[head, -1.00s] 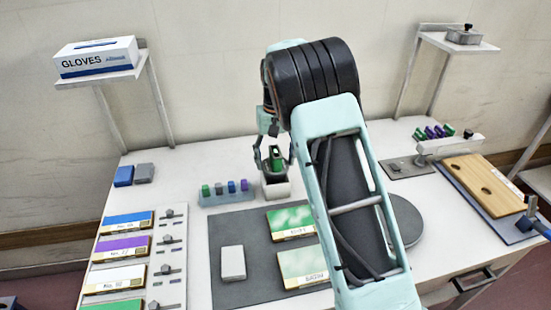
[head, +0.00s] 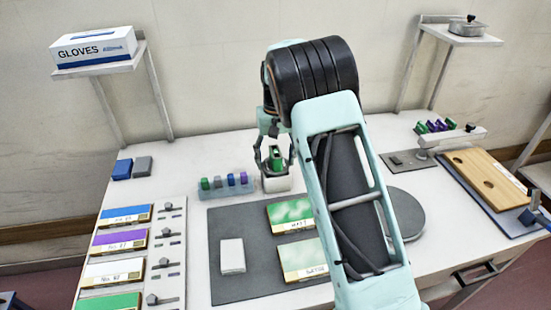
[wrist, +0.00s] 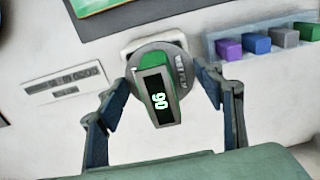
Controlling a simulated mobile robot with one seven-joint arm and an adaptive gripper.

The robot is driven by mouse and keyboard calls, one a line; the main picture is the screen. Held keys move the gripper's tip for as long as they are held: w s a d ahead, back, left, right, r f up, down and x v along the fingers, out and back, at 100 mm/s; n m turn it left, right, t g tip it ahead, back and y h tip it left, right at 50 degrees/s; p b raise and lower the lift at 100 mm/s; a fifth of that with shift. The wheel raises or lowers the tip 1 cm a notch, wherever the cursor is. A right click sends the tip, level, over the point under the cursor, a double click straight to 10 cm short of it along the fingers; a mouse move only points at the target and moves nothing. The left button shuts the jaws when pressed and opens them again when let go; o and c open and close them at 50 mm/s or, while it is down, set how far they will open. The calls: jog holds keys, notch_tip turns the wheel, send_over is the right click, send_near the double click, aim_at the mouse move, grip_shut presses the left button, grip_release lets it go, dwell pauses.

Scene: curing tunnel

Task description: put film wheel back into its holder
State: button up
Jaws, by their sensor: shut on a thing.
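My gripper (head: 275,158) is shut on a round grey thing with a green top and a dark display, which I take to be the film wheel (head: 277,157). In the wrist view the holder (wrist: 150,38) shows mostly hidden behind the wheel. The wheel's lower edge meets the holder's top in the picture; whether it touches or is seated I cannot tell.
A rack with several coloured blocks (head: 227,186) stands close to the left of the holder. A dark mat (head: 225,285) with green-topped panels (head: 291,216) lies in front. A grey round plate (head: 408,213) is to the right, partly behind my arm. The table behind the holder is clear.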

jog(key=shift+f, duration=0.25)
jog(key=o, duration=1.5)
jog(key=shift+o, duration=0.5)
jog(key=shift+o, duration=1.3)
jog(key=shift+r+p, duration=2.4)
jog(key=shift+r, duration=1.15)
